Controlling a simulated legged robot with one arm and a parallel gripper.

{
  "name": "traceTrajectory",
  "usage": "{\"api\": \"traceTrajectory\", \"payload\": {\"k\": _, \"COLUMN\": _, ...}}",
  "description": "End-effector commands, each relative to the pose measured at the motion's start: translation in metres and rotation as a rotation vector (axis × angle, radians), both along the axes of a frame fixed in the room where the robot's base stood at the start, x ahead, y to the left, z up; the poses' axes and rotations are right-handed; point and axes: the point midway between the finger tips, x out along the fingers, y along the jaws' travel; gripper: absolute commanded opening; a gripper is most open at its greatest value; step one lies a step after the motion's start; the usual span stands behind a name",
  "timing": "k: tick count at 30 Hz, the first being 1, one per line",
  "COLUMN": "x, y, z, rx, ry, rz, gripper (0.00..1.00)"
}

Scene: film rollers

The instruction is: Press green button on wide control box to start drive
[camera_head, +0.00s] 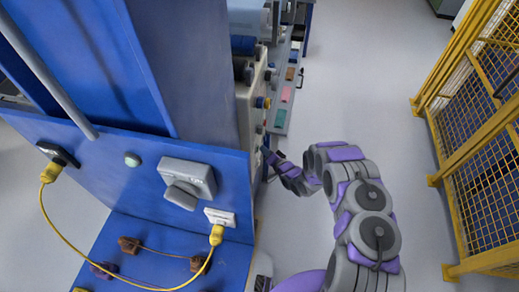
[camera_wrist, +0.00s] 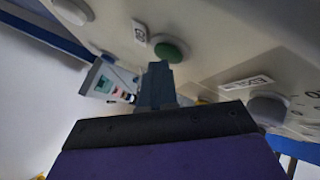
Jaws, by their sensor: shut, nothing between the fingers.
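The cream control box (camera_head: 246,112) stands on the right side of the blue machine in the head view, seen edge-on. In the wrist view its pale face (camera_wrist: 220,40) fills the upper part. The round green button (camera_wrist: 171,51) sits on that face, just beyond my fingertips. My gripper (camera_wrist: 157,70) is shut and empty, its tips pointing at the face just below the green button. I cannot tell whether the tips touch it. In the head view my gripper (camera_head: 267,155) is beside the box's front and partly hidden against it.
A grey knob (camera_wrist: 268,108) is on the face right of my gripper. A smaller panel with coloured buttons (camera_wrist: 115,84) is at left. The blue machine (camera_head: 190,60) blocks the left. A yellow mesh fence (camera_head: 480,150) stands at right, with clear floor (camera_head: 370,80) between.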

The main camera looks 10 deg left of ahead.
Motion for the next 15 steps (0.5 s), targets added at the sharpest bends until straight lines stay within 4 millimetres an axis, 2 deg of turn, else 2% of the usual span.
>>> {"api": "traceTrajectory", "payload": {"k": 15, "x": -0.001, "y": -0.017, "z": 0.0, "rx": 0.001, "ry": -0.001, "rz": 0.0, "gripper": 0.0}}
